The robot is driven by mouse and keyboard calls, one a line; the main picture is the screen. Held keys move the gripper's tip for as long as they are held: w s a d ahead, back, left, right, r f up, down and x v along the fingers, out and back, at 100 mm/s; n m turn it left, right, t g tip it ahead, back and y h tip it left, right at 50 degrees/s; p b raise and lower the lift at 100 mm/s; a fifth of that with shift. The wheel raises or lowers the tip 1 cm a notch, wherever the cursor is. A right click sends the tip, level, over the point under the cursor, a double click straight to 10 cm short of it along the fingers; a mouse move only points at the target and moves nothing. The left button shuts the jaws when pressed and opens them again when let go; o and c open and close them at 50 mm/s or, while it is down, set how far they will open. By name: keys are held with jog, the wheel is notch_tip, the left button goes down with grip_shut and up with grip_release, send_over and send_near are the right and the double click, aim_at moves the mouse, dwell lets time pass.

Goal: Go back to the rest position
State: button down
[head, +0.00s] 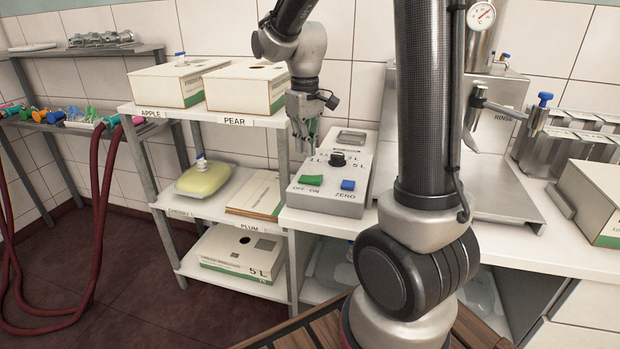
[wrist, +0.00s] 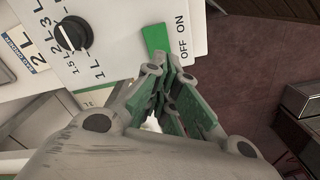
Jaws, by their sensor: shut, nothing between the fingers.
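My gripper (head: 304,140) hangs, fingers down, just above and behind the left part of the control box in the head view. In the wrist view its green-padded fingers (wrist: 172,88) are shut with nothing between them. The control box (head: 296,207) is pale grey, with a green OFF/ON switch (head: 310,180), a blue ZERO button (head: 348,185) and a black selector knob (head: 338,159). The wrist view shows the green switch (wrist: 155,38) close to the fingertips and the black knob (wrist: 72,36) to the left. I cannot tell whether the fingers touch the box.
A shelf rack on the left holds boxes labelled APPLE (head: 178,82) and PEAR (head: 246,87), with a yellow pouch (head: 203,178) below. Right of my arm stand a metal tank with a dial (head: 483,17) and a rinse tap (head: 477,105). Red hoses (head: 97,245) hang at far left.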

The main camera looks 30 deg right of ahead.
jog(key=s, duration=0.1)
jog(key=s+f+m, duration=0.1)
jog(key=s, duration=0.1)
jog(key=shift+g, duration=0.3)
jog(key=s+r+m+t, duration=0.1)
jog(key=s+r, duration=0.3)
jog(key=s, duration=0.5)
jog(key=s+d+r+m+t, duration=0.1)
jog(key=s+r+t, duration=0.2)
jog(key=s, duration=0.5)
jog(key=shift+s+d+r+t, duration=0.15)
jog(key=shift+s+r+t, duration=0.25)
jog(key=shift+r, duration=0.5)
